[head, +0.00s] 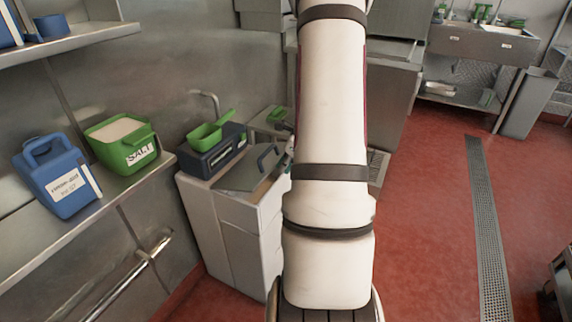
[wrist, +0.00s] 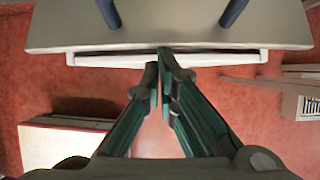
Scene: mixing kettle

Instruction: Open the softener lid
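The softener (head: 232,222) is a white cabinet with a grey, sloping lid (head: 240,178) on top. The lid carries a dark blue bar handle (head: 267,158) and looks closed. In the wrist view the lid (wrist: 165,30) fills the top, with the two blue handle posts (wrist: 233,12) cut off by the frame edge. A white rim (wrist: 110,60) runs below it. My gripper (wrist: 163,68) has its green-black fingers drawn together at the tips, with nothing seen between them. The tips overlap the white rim in view; contact cannot be told.
A dark box (head: 212,155) with a green scoop (head: 209,135) sits behind the lid. A shelf at left holds a blue jug (head: 58,178) and a green salt tub (head: 122,142). The red floor (head: 428,210) at right is clear, with a drain grate (head: 487,220).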

